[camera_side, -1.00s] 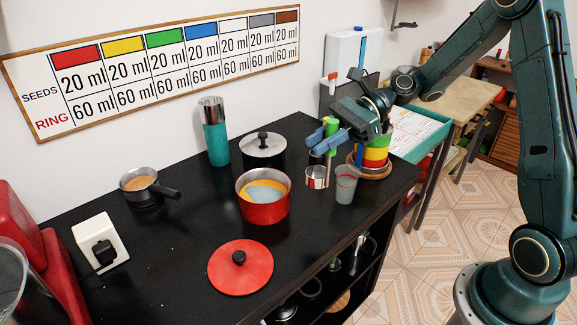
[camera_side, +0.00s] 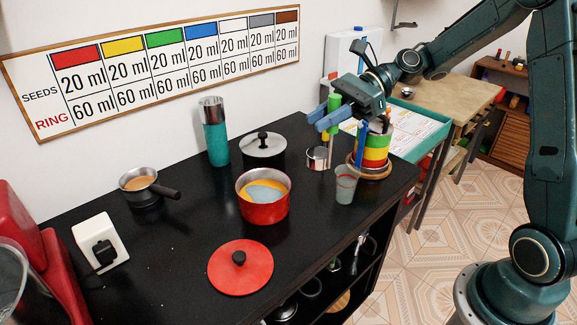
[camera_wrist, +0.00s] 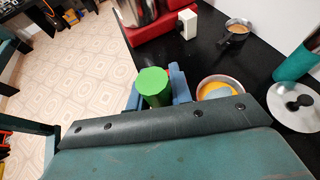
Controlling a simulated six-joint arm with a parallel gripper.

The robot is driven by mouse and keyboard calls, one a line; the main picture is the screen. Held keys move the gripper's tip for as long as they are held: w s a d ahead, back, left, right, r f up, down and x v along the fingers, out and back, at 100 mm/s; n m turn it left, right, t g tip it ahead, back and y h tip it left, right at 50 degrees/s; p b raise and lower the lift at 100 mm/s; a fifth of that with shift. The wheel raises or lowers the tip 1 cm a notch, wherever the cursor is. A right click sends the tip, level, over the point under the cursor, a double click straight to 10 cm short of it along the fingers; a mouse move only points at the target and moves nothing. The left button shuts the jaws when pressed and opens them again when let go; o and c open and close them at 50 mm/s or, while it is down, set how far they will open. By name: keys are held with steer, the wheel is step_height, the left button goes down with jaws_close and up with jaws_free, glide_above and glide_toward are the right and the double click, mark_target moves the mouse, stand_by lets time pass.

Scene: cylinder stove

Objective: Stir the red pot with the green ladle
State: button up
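The red pot (camera_side: 264,210) stands open on the black counter, with orange-yellow and grey-blue contents inside. It also shows in the wrist view (camera_wrist: 203,92). The green ladle has a green handle (camera_side: 334,103), a thin shaft and a silver bowl (camera_side: 318,156). My gripper (camera_side: 329,112), with blue fingers, is shut around the green handle and holds the ladle upright, bowl down. The bowl hangs above the counter, right of the pot and apart from it. In the wrist view the handle's round green end (camera_wrist: 152,80) sits between my fingers; the ladle's bowl is hidden there.
A grey cup (camera_side: 346,185) and a striped container (camera_side: 375,152) with a blue-handled utensil stand right of the pot. A lidded silver pot (camera_side: 264,148) and a teal bottle (camera_side: 214,135) stand behind it. A red lid (camera_side: 240,268) lies in front; a saucepan (camera_side: 140,188) is left.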

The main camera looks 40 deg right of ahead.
jaws_close()
steer(key=shift+w, duration=0.1)
